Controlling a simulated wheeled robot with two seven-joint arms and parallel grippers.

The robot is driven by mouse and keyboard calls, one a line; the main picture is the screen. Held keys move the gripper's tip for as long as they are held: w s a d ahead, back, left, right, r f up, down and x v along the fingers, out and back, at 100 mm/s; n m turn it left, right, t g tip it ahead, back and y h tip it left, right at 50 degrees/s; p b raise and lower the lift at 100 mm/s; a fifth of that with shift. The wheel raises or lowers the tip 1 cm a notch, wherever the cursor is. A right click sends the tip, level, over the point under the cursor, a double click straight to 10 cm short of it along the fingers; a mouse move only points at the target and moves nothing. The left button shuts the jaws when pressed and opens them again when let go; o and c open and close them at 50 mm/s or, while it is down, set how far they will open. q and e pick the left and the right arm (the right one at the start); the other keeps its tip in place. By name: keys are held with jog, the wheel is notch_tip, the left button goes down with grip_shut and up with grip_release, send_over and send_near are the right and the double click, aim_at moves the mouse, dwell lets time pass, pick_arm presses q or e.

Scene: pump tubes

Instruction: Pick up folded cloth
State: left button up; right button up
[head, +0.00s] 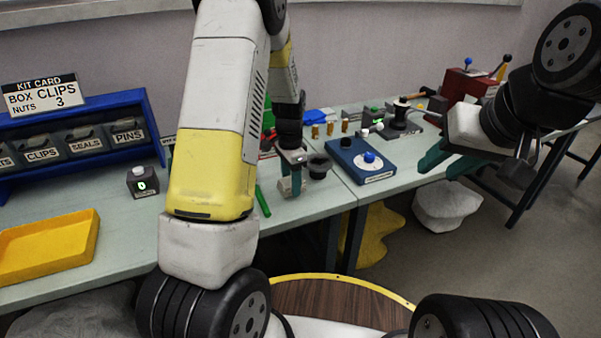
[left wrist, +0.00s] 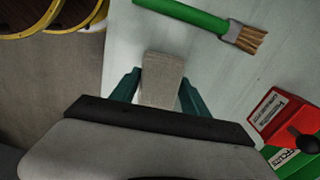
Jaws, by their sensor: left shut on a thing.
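The folded cloth (left wrist: 161,80) is a small grey-beige block in the left wrist view. It sits between the two teal fingers of my left gripper (left wrist: 157,92), which is shut on it over the pale bench top. In the head view my left gripper (head: 291,184) points down near the bench's front edge, and the arm hides part of the scene. Whether the cloth touches the bench is unclear. My right gripper (head: 450,162) hangs at the right with its teal fingers apart, and I see nothing between them.
A green-handled brush (left wrist: 198,17) lies beside the cloth. A red and green box (left wrist: 287,120) stands at the right of the left wrist view. In the head view, a blue device (head: 361,160) is to the right, and a yellow tray (head: 48,247) and blue bin rack (head: 80,112) are left.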

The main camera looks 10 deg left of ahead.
pick_arm(q)
jog(key=shift+r, duration=0.8)
jog(key=s+d+r, duration=0.1)
jog(key=s+d, duration=0.3)
jog(key=s, duration=1.1)
jog(key=shift+s+d, duration=0.15)
jog(key=shift+s, duration=0.1)
